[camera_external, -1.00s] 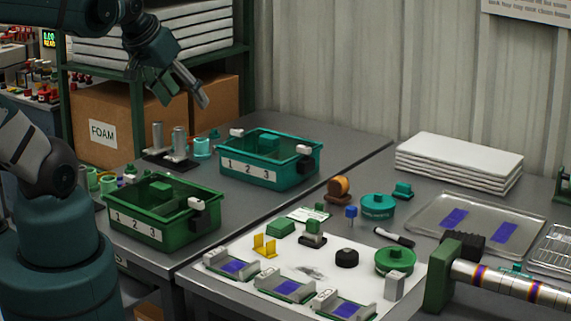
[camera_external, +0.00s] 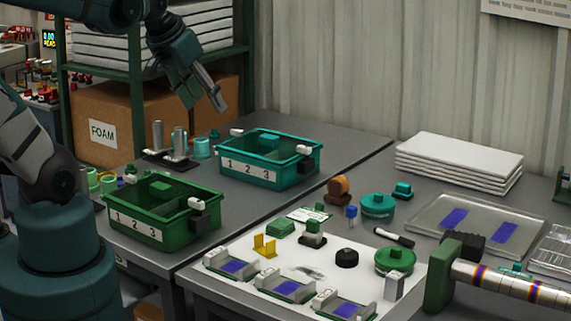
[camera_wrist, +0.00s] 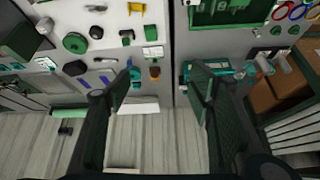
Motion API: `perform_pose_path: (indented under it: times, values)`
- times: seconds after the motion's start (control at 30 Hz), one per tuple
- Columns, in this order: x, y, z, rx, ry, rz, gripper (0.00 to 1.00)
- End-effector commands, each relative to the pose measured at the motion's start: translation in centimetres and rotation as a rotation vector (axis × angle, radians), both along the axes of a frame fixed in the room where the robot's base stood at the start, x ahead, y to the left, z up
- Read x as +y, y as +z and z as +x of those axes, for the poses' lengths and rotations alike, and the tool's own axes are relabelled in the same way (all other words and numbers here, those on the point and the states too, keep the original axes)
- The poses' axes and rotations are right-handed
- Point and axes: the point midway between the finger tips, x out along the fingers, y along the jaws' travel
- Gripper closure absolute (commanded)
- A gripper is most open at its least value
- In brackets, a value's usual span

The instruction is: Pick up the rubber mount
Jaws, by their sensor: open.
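A short black round piece, which looks like the rubber mount (camera_external: 346,257), lies on the white mat on the right-hand table. It also shows in the wrist view as a small dark disc (camera_wrist: 96,32) at the upper left. My gripper (camera_external: 217,98) is high above the back of the left table, behind the teal bin, far from the black piece and to its left. In the wrist view my gripper (camera_wrist: 160,75) has its two fingers spread wide with nothing between them.
A teal bin (camera_external: 268,178) and a green bin (camera_external: 160,238) stand on the left table. Around the black piece are a green round canister (camera_external: 395,260), a green-and-grey part (camera_external: 313,235), a yellow bracket (camera_external: 264,246) and a marker (camera_external: 394,237). White sheets (camera_external: 458,160) are stacked behind.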

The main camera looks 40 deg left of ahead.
Motion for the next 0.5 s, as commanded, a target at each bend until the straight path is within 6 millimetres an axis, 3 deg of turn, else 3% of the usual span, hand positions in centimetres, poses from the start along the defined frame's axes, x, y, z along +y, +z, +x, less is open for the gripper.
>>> perform_pose_path:
  times: [0.5]
  values:
    - [-4.9,-3.7,5.7,0.087,-0.165,0.041,0.47]
